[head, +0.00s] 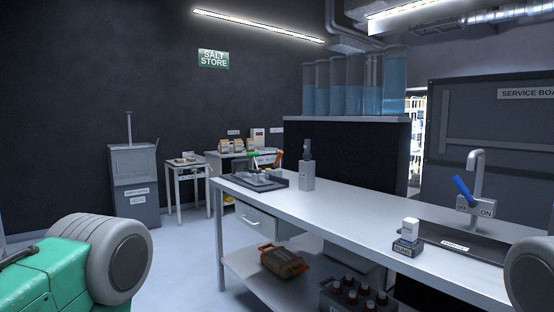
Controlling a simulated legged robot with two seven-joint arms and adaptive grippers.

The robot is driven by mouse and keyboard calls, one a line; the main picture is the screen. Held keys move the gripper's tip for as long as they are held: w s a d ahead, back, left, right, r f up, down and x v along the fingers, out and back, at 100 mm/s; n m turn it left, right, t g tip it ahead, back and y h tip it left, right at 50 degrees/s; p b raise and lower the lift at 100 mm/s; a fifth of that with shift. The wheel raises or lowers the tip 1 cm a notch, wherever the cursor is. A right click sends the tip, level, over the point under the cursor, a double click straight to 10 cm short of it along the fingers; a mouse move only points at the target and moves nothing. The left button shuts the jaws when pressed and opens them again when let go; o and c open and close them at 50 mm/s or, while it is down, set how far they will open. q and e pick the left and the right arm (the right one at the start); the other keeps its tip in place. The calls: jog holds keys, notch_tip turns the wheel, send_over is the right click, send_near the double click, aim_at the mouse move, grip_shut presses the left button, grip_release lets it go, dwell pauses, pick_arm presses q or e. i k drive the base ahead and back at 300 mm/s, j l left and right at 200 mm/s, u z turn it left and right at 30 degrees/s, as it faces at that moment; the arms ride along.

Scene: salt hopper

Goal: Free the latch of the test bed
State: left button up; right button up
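A dark low tray-like fixture (247,181) lies at the far left end of the steel bench (330,201). Small grey parts stand on it, with a green piece (254,155) and an orange handle (278,157) above. It may be the test bed, but I cannot read a label on it, and no latch can be made out at this distance. A grey upright device (307,168) stands just right of it. Neither of my grippers shows; only parts of my arms are at the lower left and right edges, well short of the fixture.
A sink with a blue-lever tap (465,188) and a labelled block (408,240) are on the bench's near right. A brown case (284,262) and a bottle crate (350,297) occupy the shelf below. A grey cabinet (134,185) stands at the back left. Floor left of the bench is clear.

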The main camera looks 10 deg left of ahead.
aim_at(279, 155)
jog(key=i+j, duration=0.25)
jog(key=i+j+z, duration=0.15)
jog(key=j, duration=0.35)
jog(key=i+j, duration=0.3)
jog(key=i+j+z, duration=0.15)
jog(key=j, duration=0.3)
jog(key=i+j, duration=0.25)
jog(key=j, duration=0.2)
jog(key=i+j+z, duration=0.15)
jog(key=j, duration=0.25)
jog(key=i+j, duration=0.25)
jog(key=j, duration=0.2)
jog(key=i+j+z, duration=0.15)
jog(key=j, duration=0.3)
jog(key=i+j+z, duration=0.1)
jog(key=z, duration=0.25)
jog(key=i+j+z, duration=0.1)
jog(key=j+z, duration=0.55)
jog(key=i+l, duration=0.05)
